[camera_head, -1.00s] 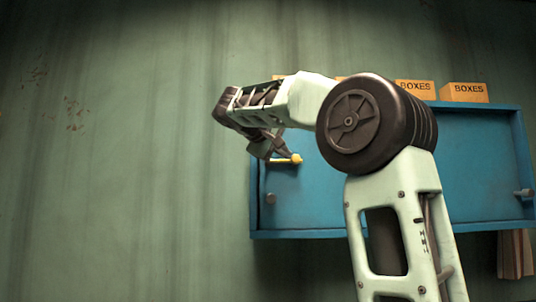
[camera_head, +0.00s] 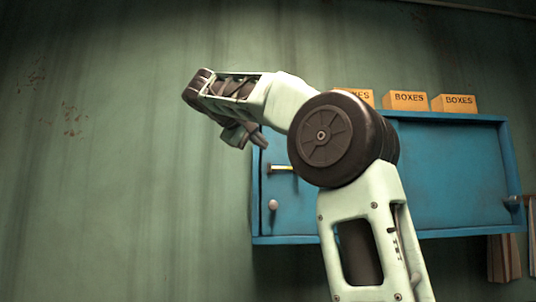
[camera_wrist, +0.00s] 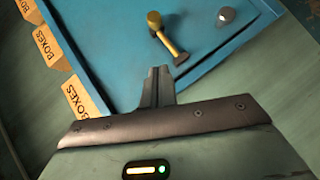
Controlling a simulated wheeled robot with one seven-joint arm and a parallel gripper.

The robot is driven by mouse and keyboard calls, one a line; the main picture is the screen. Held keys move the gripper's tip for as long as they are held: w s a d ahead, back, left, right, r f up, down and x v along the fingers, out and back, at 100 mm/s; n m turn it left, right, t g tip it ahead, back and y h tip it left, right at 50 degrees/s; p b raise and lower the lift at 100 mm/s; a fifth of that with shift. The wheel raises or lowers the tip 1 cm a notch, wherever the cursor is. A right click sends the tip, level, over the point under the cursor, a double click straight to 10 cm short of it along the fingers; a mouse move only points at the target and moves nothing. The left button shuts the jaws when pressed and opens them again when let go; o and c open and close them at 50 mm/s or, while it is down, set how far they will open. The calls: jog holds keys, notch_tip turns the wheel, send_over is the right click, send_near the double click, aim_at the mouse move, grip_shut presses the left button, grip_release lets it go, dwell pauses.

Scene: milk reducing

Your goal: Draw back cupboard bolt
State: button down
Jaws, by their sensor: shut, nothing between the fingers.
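The blue cupboard (camera_head: 450,175) hangs on the green wall, partly hidden behind my arm. Its yellow bolt (camera_head: 281,168) shows on the left part of the front, left of my arm's round joint. In the wrist view the bolt (camera_wrist: 165,35) has a yellow knob at one end and a dark end piece at the other. My gripper (camera_head: 262,142) is up and left of the bolt, apart from it. In the wrist view my gripper's fingers (camera_wrist: 160,72) are together and empty, just short of the bolt's dark end.
Orange boxes (camera_head: 410,100) marked BOXES stand on top. Books (camera_head: 503,257) are below right. The wall left of the cupboard is clear.

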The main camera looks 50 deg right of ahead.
jog(key=v, duration=0.3)
jog(key=shift+a, duration=0.3)
dwell(0.3)
jog(key=w+a+f+n+t+y+b, duration=0.2)
jog(key=w+a+f+n+y, duration=0.15)
jog(key=a+f, duration=0.65)
jog(key=w+a+f+n+t+y+b, duration=0.25)
jog(key=w+a+f+n, duration=0.3)
jog(key=f, duration=0.85)
jog(key=s+a+f+n+y+b, duration=0.1)
jog(key=s+a+f+y+b, duration=0.15)
jog(key=a+f, duration=0.55)
jog(key=s+a+f+n+y+b, duration=0.1)
jog(key=s+a+f+y, duration=0.15)
jog(key=a+f, duration=0.6)
jog(key=s+a+f+g+y+b, duration=0.2)
jog(key=s+a+f, duration=0.1)
jog(key=s+f, duration=0.9)
jog(key=s+a+f+g+y+b, duration=0.1)
jog(key=s+a+f+g+b, duration=0.2)
jog(key=s+f, duration=0.9)
notch_tip(320, 180, down, 3)
jog(key=shift+f+y, duration=0.1)
jog(key=shift+y, duration=0.3)
